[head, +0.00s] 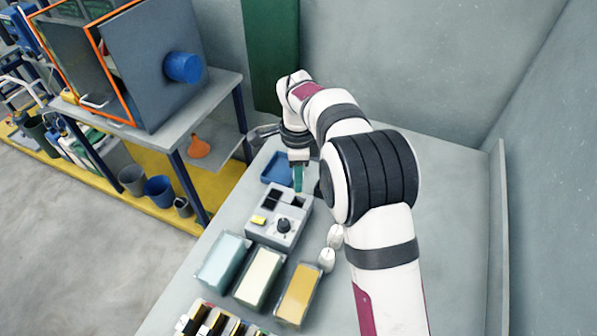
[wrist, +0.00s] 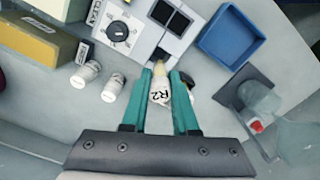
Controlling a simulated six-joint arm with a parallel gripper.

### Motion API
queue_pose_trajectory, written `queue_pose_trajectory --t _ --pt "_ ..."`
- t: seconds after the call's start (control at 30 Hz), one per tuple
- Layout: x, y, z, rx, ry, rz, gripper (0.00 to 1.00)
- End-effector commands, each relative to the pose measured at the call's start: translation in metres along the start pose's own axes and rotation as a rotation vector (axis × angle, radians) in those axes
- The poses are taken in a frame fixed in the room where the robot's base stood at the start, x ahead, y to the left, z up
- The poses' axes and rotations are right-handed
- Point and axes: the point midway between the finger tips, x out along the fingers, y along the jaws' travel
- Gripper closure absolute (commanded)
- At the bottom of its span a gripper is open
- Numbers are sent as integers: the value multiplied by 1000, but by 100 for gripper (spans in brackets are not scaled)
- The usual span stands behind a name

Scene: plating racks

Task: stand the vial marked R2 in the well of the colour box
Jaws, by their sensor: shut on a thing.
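The vial marked R2 (wrist: 160,92) is between the teal fingers of my gripper (wrist: 160,76), which are shut on it; its label faces the wrist camera. A yellowish end of the vial points toward the colour box (wrist: 140,45). The box is grey, with a dial, dark square windows and a dark well (wrist: 161,54) at its near edge, just beyond the vial's end. I cannot tell whether the vial's end is in the well or above it. In the head view my gripper (head: 298,178) points down at the far right corner of the colour box (head: 262,225); the vial is not clear there.
A dark-capped item (wrist: 187,79) is partly hidden behind the right finger. A blue tray (wrist: 232,62) is beside the box. A black square plate (wrist: 240,92) lies to the right. Three coloured blocks (head: 258,277) stand before the box.

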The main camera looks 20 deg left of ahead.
Motion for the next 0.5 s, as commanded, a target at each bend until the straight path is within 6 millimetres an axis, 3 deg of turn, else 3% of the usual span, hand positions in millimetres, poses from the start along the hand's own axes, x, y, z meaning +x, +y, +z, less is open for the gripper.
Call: queue_pose_trajectory --t 0.5 --pt "33 0 0 0 0 1 100"
